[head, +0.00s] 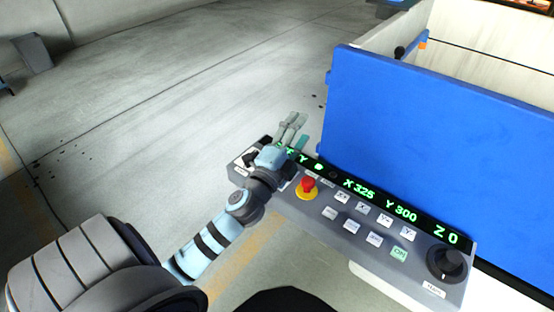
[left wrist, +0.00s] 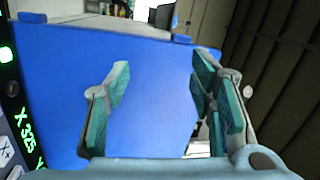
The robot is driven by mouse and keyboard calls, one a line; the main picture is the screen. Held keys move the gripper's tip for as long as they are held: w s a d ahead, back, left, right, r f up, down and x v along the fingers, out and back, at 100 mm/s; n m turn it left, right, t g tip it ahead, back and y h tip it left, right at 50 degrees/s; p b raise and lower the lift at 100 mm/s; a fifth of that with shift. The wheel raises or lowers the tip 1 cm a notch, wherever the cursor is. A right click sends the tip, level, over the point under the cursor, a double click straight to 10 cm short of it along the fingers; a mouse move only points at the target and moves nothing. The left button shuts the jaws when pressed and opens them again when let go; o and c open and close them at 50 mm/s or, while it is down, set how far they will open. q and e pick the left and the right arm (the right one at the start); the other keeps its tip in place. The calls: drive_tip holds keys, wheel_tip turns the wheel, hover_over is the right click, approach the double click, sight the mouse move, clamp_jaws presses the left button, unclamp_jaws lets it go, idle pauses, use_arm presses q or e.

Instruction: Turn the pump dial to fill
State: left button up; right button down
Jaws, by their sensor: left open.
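A grey control panel (head: 345,238) with a green-lit display runs along the front of a blue tank wall. At its left end is a small black knob (head: 250,158), partly hidden by my left wrist. At its right end is a large round black dial (head: 447,263). The labels are too small to tell which is the pump dial or where it points. My left gripper (head: 295,123) is open and empty, above the panel's left part near its back edge. In the left wrist view its fingers (left wrist: 160,68) stand wide apart before the blue wall. My right gripper is not in view.
The blue tank wall (head: 430,150) rises behind the panel. A red stop button (head: 308,184) on a yellow base sits right of my left wrist. White push buttons and a green one (head: 399,254) lie between it and the large dial. The floor to the left is open.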

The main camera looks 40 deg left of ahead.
use_arm(q)
drive_tip(key=w+d+r+m+g+h, duration=0.2)
drive_tip(key=d+r+m+h, duration=0.25)
drive_tip(key=m+h, duration=0.55)
drive_tip(key=w+d+r+m+g+h, duration=0.25)
drive_tip(key=d+m+h, duration=0.3)
drive_tip(key=m, duration=0.95)
drive_tip(key=a+f+m+g+y, duration=0.5)
drive_tip(key=a+f+m+g, duration=0.2)
drive_tip(key=a+m+g, duration=0.15)
drive_tip(key=s+a+f+g+y, duration=0.1)
drive_tip(key=s+a+g+y, duration=0.1)
drive_tip(key=s+a, duration=0.3)
drive_tip(key=s+a+f+g+y, duration=0.1)
drive_tip(key=s+a+g+y, duration=0.15)
drive_tip(key=a, duration=0.45)
drive_tip(key=b+x, duration=0.3)
drive_tip(key=x, duration=0.1)
drive_tip(key=b+x, duration=0.4)
drive_tip(key=shift+s+f, duration=0.1)
drive_tip(key=shift+s, duration=0.15)
drive_tip(key=x, duration=0.4)
drive_tip(key=shift+w+d+f, duration=0.25)
drive_tip(key=shift+d+f, duration=0.05)
drive_tip(key=shift+w+d+f, duration=0.1)
drive_tip(key=shift+d+f, duration=0.1)
drive_tip(key=shift+f, duration=0.15)
